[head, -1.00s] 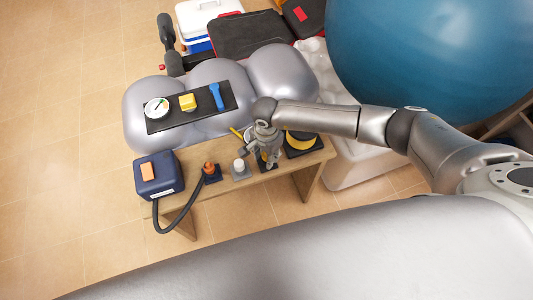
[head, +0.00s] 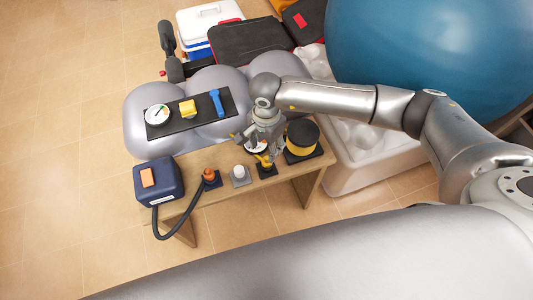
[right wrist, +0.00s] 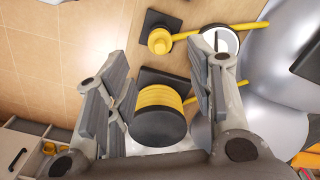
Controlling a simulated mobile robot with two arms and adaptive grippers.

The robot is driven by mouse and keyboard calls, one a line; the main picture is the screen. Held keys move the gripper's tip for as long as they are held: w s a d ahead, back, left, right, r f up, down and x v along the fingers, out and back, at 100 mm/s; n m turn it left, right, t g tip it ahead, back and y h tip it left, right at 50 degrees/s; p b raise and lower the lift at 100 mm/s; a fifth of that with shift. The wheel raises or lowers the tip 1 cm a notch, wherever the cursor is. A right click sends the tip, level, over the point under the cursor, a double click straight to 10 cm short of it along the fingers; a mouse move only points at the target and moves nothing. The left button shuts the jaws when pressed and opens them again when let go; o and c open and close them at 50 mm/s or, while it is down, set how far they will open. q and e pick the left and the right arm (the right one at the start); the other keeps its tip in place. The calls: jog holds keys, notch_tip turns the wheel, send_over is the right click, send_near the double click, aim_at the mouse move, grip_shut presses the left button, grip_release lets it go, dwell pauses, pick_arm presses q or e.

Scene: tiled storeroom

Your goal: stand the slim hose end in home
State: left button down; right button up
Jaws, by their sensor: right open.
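A dark hose (head: 178,219) loops from the blue box (head: 158,180) with an orange patch to an orange-topped end (head: 209,174), which stands upright in a dark square base on the small wooden table. A white-topped piece (head: 239,171) stands in a grey base to its right. No label shows which piece is slim or which base is home. My right gripper (head: 264,148) is above the table's right part, near a yellow-handled piece (head: 265,161) on a black base. Its spread fingers (right wrist: 158,62) show in the right wrist view with nothing gripped. My left gripper is out of view.
A black-and-yellow cylinder (head: 302,138) on a black base is just right of my right gripper; it appears between the fingers in the right wrist view (right wrist: 160,108). Silver rounded shapes (head: 150,98) behind the table carry a black tray (head: 172,127). A big blue ball (head: 430,60) is at right.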

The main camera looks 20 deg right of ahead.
jog(key=shift+r, duration=1.25)
dwell(0.3)
